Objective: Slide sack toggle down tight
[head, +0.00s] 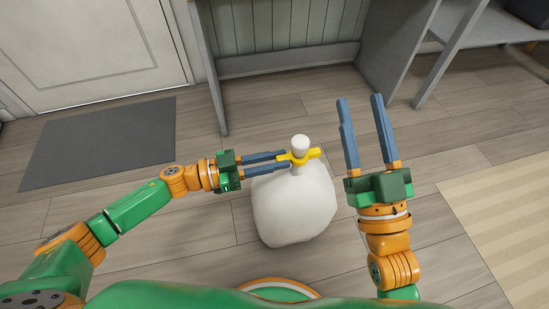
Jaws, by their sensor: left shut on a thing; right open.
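A full white sack (292,212) stands upright on the wood floor in front of me. A yellow toggle (313,153) sits around its narrow neck, with the white tip (300,142) of the sack sticking out above it. Some white neck shows between the toggle and the sack's wide body. My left gripper (286,158) comes in from the left, with its blue fingers shut on the toggle. My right gripper (361,100) is open and empty to the right of the sack, its fingers pointing away from me and apart from the sack.
A grey mat (100,143) lies at the left before a white door (85,45). A grey bench or table frame (290,62) stands behind the sack. A striped beige rug (510,215) lies at the right. The floor around the sack is clear.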

